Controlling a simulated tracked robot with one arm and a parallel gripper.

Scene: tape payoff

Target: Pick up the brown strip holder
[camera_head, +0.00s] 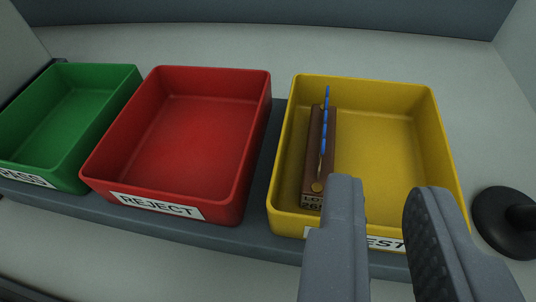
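The brown strip holder (314,150) lies inside the yellow bin (436,122), along its left wall, its long side running front to back. A blue strip (325,120) stands up along it, and its front end bears a label with dark print, partly legible. My gripper (385,200) is open and empty at the lower right, in front of and over the yellow bin's front wall. Its left finger is close to the holder's front end in the picture; I cannot tell the gap in depth. The fingers hide part of the bin's front label.
A red bin (190,193) labelled REJECT stands left of the yellow bin, and a green bin (122,98) stands farther left. Both look empty. The bins sit on a dark grey tray (256,233). A black round object (500,225) stands at the right edge.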

